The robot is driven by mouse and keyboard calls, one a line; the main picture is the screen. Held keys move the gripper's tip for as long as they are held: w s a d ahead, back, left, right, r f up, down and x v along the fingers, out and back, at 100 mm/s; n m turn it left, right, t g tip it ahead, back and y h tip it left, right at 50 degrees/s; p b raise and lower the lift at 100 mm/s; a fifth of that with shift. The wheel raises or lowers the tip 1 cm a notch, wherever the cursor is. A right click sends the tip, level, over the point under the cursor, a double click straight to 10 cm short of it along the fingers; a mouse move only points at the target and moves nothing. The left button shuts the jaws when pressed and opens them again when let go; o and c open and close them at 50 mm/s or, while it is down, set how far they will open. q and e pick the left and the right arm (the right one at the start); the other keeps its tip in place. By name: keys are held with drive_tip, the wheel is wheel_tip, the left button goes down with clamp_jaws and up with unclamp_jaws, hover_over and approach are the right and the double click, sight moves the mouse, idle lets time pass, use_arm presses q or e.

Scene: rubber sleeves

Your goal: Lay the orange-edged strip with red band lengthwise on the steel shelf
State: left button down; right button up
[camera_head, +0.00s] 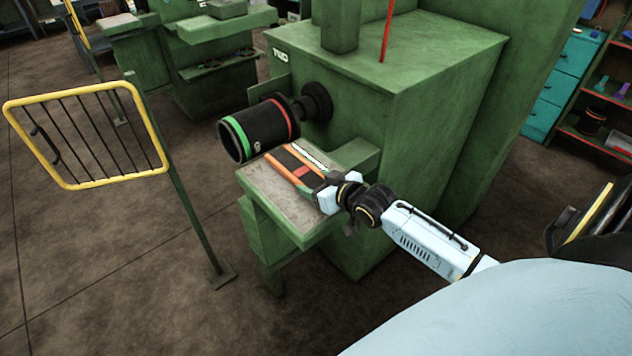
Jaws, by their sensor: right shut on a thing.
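The strip (285,160) is dark with orange long edges and a red band across it. It lies over the steel shelf (262,191), which juts out from the green machine below the dark roller. My right gripper (321,186) is shut on the near right end of the strip. I cannot tell whether the strip touches the shelf or is held just above it. Its long side runs from the back left toward my gripper. The gripper hides its near end. My left gripper is not in view.
A dark roller (258,130) with a green and a red ring sticks out above the shelf's back part. A yellow-framed gate (88,135) on a green post stands to the left. The green machine body (385,75) rises behind. The floor at front left is clear.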

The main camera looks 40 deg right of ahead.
drive_tip(key=shift+f, duration=0.15)
drive_tip(key=o, duration=1.1)
drive_tip(key=shift+s, duration=0.1)
drive_tip(key=v, duration=1.3)
drive_tip(key=shift+d, duration=0.1)
